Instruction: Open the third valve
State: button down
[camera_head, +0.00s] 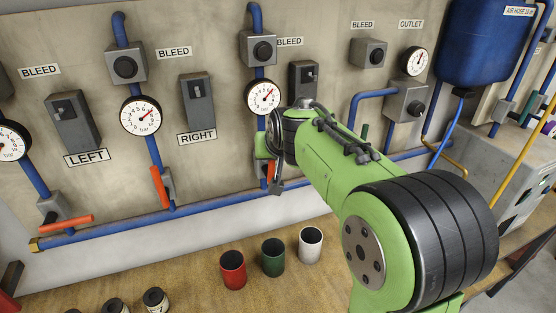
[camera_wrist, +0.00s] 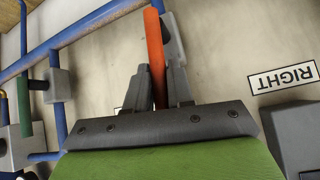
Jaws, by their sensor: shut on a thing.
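The third valve's orange handle (camera_head: 271,171) is on the blue pipe below the third gauge (camera_head: 264,97), partly hidden behind my gripper (camera_head: 278,185). The handle stands nearly upright, roughly along its pipe. In the wrist view my gripper (camera_wrist: 158,80) has its two dark fingers on either side of the orange handle (camera_wrist: 153,38), shut on it. The second valve's orange handle (camera_head: 158,187) also runs nearly along its pipe. The first valve's orange handle (camera_head: 66,222) at the left lies nearly level, across its pipe.
A blue pipe (camera_head: 120,229) runs along the panel's bottom. Red (camera_head: 233,271), green (camera_head: 273,258) and white (camera_head: 311,247) cups stand on the wooden bench below. A grey switch box (camera_head: 197,102) is above the RIGHT label (camera_head: 197,137). A blue tank (camera_head: 484,45) hangs at the right.

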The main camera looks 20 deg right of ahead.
jog(key=shift+a+f+n+h, duration=0.15)
jog(key=shift+a+n+h, duration=0.15)
jog(key=shift+a+h, duration=0.1)
dwell(0.3)
jog(key=c, duration=1.1)
grip_release()
jog(key=v, duration=1.5)
jog(key=shift+s+r, duration=0.15)
jog(key=shift+r, duration=0.25)
jog(key=shift+a, duration=0.1)
